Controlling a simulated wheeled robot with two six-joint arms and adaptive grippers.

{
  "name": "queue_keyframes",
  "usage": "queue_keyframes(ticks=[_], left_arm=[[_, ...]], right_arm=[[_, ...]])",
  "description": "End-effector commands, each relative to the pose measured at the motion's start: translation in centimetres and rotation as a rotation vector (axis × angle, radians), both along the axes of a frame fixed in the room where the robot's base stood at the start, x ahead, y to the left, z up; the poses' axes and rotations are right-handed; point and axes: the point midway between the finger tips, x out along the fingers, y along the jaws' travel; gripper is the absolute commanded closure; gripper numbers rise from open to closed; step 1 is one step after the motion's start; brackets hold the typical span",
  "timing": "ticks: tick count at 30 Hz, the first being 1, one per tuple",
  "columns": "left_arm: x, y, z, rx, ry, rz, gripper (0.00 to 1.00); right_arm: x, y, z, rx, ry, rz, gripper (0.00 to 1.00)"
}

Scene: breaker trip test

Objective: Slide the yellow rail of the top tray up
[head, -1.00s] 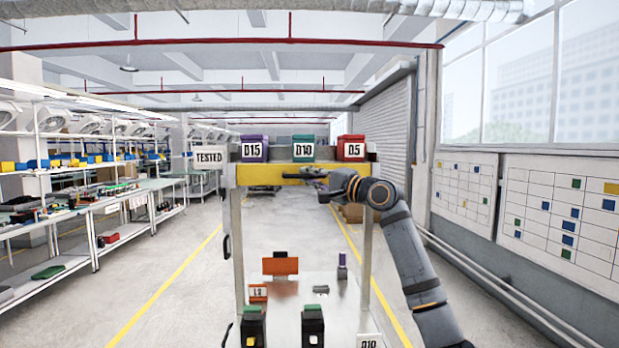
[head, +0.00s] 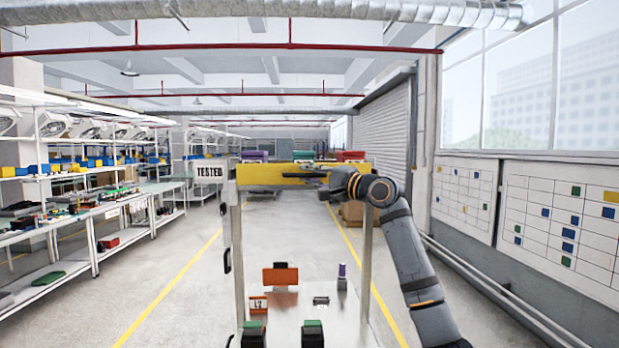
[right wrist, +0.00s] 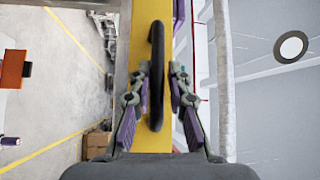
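The yellow rail (head: 262,174) spans the front of the cart's top tray in the head view. It hides the fronts of the purple bin (head: 255,155), teal bin (head: 303,155) and red bin (head: 350,155), so only their tops show. My right gripper (head: 318,174) is at the rail's front. In the right wrist view, the rail (right wrist: 137,35) runs upright and its black handle (right wrist: 157,75) lies between the fingers of my right gripper (right wrist: 160,85). My left gripper is out of view.
A TESTED sign (head: 209,171) stands at the cart's left. Lower down, an orange block (head: 280,275) and dark breakers (head: 313,335) stand on the lower tray. Shelving (head: 60,215) lines the left; wall boards (head: 558,210) are at right.

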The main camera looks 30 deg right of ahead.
Motion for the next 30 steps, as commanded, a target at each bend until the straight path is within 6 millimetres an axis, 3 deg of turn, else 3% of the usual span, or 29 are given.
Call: queue_keyframes(ticks=[4, 14, 24, 30], left_arm=[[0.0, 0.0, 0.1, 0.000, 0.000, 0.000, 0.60], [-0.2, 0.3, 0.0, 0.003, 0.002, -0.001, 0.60], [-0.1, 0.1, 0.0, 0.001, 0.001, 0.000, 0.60], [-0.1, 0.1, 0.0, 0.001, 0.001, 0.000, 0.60]], right_arm=[[-0.1, 0.0, 0.3, -0.001, -0.005, -0.001, 0.64], [-0.3, -0.2, 0.0, -0.002, 0.000, -0.002, 0.64], [-5.4, -1.5, -0.8, -0.009, 0.002, -0.007, 0.64], [-7.0, -1.9, -0.8, -0.004, -0.001, -0.005, 0.64]])
